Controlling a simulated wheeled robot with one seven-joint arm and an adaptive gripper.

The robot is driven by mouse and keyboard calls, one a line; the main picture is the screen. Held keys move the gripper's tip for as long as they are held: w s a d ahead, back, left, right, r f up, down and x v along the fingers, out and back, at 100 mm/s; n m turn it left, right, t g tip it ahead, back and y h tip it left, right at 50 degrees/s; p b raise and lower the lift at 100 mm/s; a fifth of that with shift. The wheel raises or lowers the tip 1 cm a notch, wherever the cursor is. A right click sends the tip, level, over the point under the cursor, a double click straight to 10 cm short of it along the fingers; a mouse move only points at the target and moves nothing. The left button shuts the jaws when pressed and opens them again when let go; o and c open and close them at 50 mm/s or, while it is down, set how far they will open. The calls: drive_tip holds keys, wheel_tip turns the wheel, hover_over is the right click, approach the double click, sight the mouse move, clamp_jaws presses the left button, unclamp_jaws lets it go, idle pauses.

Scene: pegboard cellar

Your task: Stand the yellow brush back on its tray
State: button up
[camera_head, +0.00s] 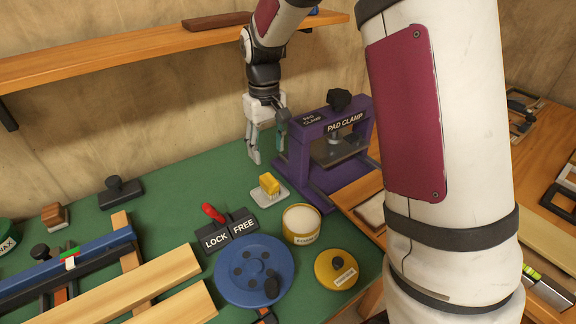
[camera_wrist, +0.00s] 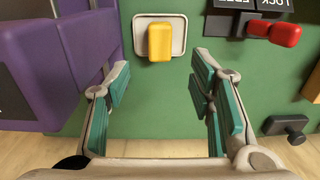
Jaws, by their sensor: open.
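The yellow brush (camera_head: 269,184) is a small block sitting on its pale square tray (camera_head: 283,197) on the green bench top. My gripper (camera_head: 267,153) is open and empty, above and behind the brush in the head view. In the wrist view the gripper's teal-padded fingers (camera_wrist: 160,78) are spread, with the brush ahead of the gap between them and apart from both.
The purple pad clamp (camera_head: 325,135) stands close to the right of my gripper. A LOCK/FREE plate (camera_head: 229,232) with a red lever (camera_head: 212,212), a round tin (camera_head: 301,224) and a blue disc (camera_head: 252,270) are in front. A shelf (camera_head: 150,50) is above.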

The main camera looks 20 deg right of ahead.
drive_tip(key=s+r+m+t, duration=0.1)
drive_tip(key=s+r, duration=0.6)
drive_tip(key=s, duration=0.5)
drive_tip(key=s+r+m+t, duration=0.1)
drive_tip(key=s+r, duration=0.5)
drive_tip(key=s, duration=0.5)
drive_tip(key=s+f, duration=0.1)
drive_tip(key=s, duration=0.9)
drive_tip(key=shift+f+t, duration=0.2)
drive_tip(key=shift+t, duration=0.2)
drive_tip(key=shift+d, duration=0.1)
wheel_tip(320, 180, up, 6)
drive_tip(key=t+p, duration=0.1)
drive_tip(key=p, duration=0.4)
drive_tip(key=shift+r, duration=0.15)
drive_tip(key=shift+w, duration=0.15)
